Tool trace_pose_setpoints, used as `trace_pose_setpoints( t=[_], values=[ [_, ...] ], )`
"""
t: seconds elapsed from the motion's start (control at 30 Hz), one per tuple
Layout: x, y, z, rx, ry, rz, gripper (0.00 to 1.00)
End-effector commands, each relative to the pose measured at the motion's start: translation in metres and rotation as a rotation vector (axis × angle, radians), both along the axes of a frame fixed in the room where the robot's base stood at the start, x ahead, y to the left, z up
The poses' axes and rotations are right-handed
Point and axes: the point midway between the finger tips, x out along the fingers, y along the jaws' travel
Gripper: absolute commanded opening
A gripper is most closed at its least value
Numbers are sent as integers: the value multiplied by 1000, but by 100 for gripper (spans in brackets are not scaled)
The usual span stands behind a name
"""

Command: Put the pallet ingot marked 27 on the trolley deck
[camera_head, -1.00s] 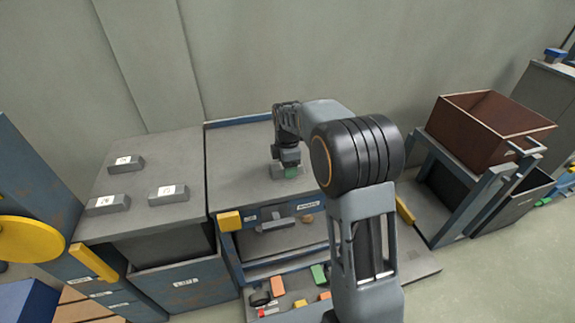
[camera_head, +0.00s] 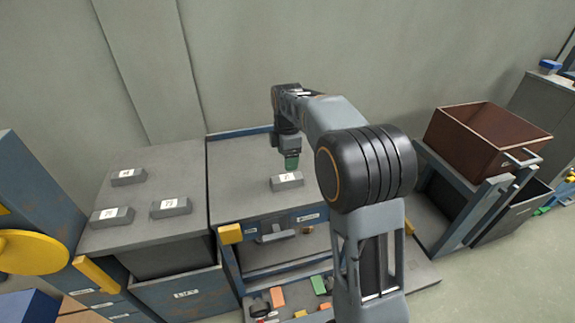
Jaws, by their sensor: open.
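One grey ingot (camera_head: 286,181) with a white label lies on the deck (camera_head: 240,193) of the middle unit with the blue frame. My gripper (camera_head: 291,164) is open just above and behind this ingot, apart from it. Three more grey ingots with white labels lie on the grey top to the left: a back ingot (camera_head: 129,177), a front left ingot (camera_head: 112,216) and a front right ingot (camera_head: 171,207). The label numbers are too small to read for sure.
A brown open bin (camera_head: 480,150) stands on a rack at the right. A lower shelf under the deck holds several coloured blocks, with an orange block (camera_head: 278,297) among them. A yellow wheel (camera_head: 32,251) is at the far left. My arm hides the deck's right part.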

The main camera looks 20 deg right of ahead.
Motion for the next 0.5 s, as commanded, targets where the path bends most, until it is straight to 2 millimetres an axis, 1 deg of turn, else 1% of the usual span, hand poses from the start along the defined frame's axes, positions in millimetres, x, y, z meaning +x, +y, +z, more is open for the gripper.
trace_pose_setpoints(
  t=[0.03, 0.17, 0.27, 0.37, 0.47, 0.5],
  values=[
    [1, 0, 9, 0, -3, 0, 72],
    [1, 0, 22, 0, -2, -1, 72],
    [-5, 0, 29, 0, -8, -32, 72],
    [-23, 0, 36, 2, -28, -154, 72],
    [-55, -1, 40, 11, -63, -370, 72],
    [-70, -1, 40, 18, -80, -472, 72]
  ],
)
